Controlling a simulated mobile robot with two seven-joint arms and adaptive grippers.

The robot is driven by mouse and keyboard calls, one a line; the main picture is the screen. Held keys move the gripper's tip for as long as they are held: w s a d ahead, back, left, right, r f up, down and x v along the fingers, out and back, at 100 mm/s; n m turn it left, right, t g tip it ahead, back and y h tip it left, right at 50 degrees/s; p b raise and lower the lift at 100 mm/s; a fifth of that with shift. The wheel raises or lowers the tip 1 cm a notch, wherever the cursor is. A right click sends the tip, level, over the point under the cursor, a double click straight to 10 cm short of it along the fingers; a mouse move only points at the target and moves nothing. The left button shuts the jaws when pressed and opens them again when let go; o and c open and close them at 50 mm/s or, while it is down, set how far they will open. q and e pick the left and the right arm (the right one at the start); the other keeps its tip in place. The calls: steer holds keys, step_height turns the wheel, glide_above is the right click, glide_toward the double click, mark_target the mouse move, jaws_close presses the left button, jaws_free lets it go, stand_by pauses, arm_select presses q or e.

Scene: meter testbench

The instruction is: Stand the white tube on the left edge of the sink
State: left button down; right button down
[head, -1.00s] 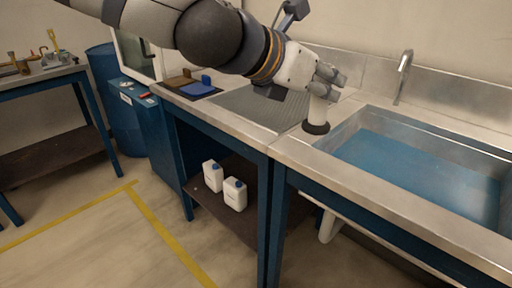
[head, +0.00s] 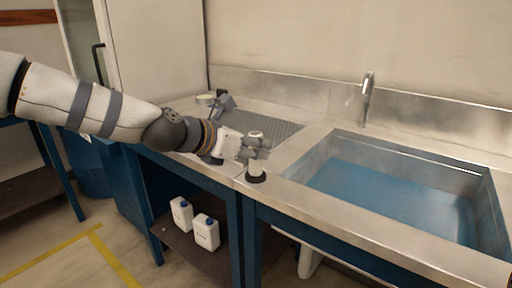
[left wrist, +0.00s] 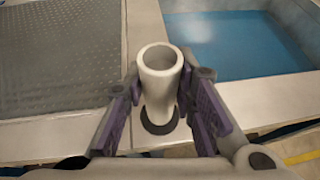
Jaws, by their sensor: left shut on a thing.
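The white tube (head: 256,166) stands upright with its dark base ring on the metal rim at the left of the sink (head: 300,182). In the left wrist view the white tube (left wrist: 159,85) shows its open top between the fingers, and its dark base rests on the metal rim. My left gripper (head: 256,148) is around the upper part of the tube and shut on it; it also shows in the left wrist view (left wrist: 160,105). The sink basin, with blue water or a blue bottom, lies to the right of the tube. My right gripper is not in view.
A faucet (head: 368,98) rises behind the sink. A ribbed drainboard (head: 270,128) lies left of the basin. White jugs (head: 206,232) stand on the shelf below. A round pale item (head: 206,99) is at the back left of the counter. The front rim right of the tube is clear.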

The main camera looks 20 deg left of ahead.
arm_select(q)
steer(key=shift+r, duration=0.2)
steer(key=shift+s+f, duration=0.1)
steer(key=shift+f, duration=0.1)
steer(key=c, duration=1.3)
jaws_free()
steer(key=shift+c, duration=0.2)
